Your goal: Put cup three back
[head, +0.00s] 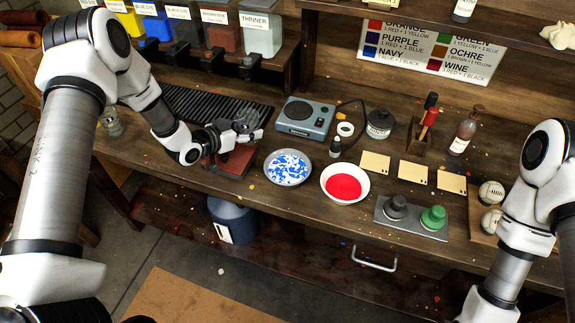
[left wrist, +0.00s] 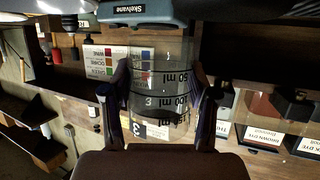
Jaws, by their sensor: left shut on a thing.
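My left gripper (head: 243,127) is shut on a clear measuring cup above the bench, near the front of the black ribbed mat (head: 190,103). In the left wrist view the gripper's two fingers (left wrist: 161,105) press on both sides of the cup (left wrist: 165,75). The cup has black millilitre markings and a "3" on it, and I see through it to the wall chart. A reddish-brown block (head: 236,161) lies below the gripper, partly hidden by it. My right arm shows at the right, but its gripper is out of frame.
A blue-grey scale (head: 305,118), a blue-speckled dish (head: 288,168) and a white bowl of red liquid (head: 345,184) stand to the right. Labelled dye containers (head: 262,35) line the back. A glass vessel (head: 111,122) stands at the left. Much of the ribbed mat is bare.

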